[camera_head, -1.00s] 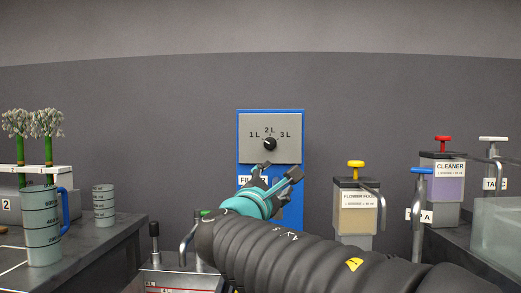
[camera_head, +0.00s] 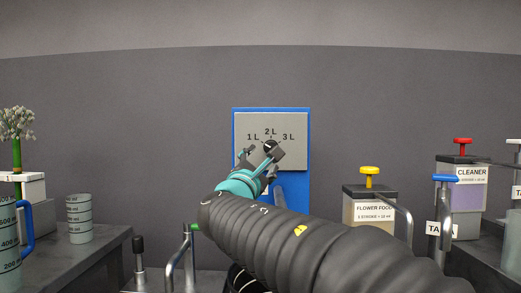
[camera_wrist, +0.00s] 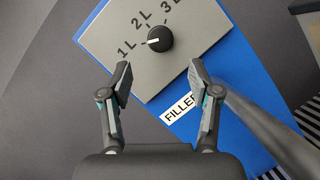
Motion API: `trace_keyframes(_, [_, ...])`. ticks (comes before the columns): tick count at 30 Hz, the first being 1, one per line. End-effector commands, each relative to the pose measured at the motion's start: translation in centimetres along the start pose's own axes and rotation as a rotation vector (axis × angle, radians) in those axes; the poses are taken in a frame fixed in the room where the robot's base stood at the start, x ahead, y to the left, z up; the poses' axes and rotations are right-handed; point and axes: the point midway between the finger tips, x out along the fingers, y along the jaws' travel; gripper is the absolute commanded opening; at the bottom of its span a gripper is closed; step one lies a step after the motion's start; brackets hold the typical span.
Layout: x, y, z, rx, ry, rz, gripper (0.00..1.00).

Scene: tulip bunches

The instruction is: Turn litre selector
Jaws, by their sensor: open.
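The litre selector is a round black knob (camera_wrist: 160,38) on a grey plate (camera_wrist: 198,25), with 1 L, 2 L and 3 L printed around it. Its white mark points left, towards 1 L. In the head view the knob (camera_head: 271,144) is partly hidden behind a fingertip. The plate is on the blue filler panel (camera_head: 305,190). My gripper (camera_wrist: 160,73) is open and empty. In the wrist view its fingertips are spread below the knob, one to each side, with the knob beyond them and not between them.
A grey pipe (camera_wrist: 265,130) runs beside the FILLER label (camera_wrist: 180,110). A flower food dispenser (camera_head: 371,212) and a cleaner dispenser (camera_head: 462,190) stand at the right. A measuring cup (camera_head: 80,218) and a blue-handled jug (camera_head: 8,240) stand on the left counter.

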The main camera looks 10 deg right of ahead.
Motion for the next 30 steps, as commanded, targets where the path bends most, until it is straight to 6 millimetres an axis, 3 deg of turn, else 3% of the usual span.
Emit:
trace_keyframes(6, [4.2, 0.0, 0.1, -0.002, -0.002, -0.002, 0.62])
trace_keyframes(12, [6.8, 0.0, 0.0, 0.0, 0.0, -0.001, 0.62])
trace_keyframes(26, [7.8, 0.0, 0.0, 0.0, 0.0, 0.001, 0.62])
trace_keyframes(30, [7.8, 0.0, 0.0, 0.0, 0.0, 0.001, 0.29])
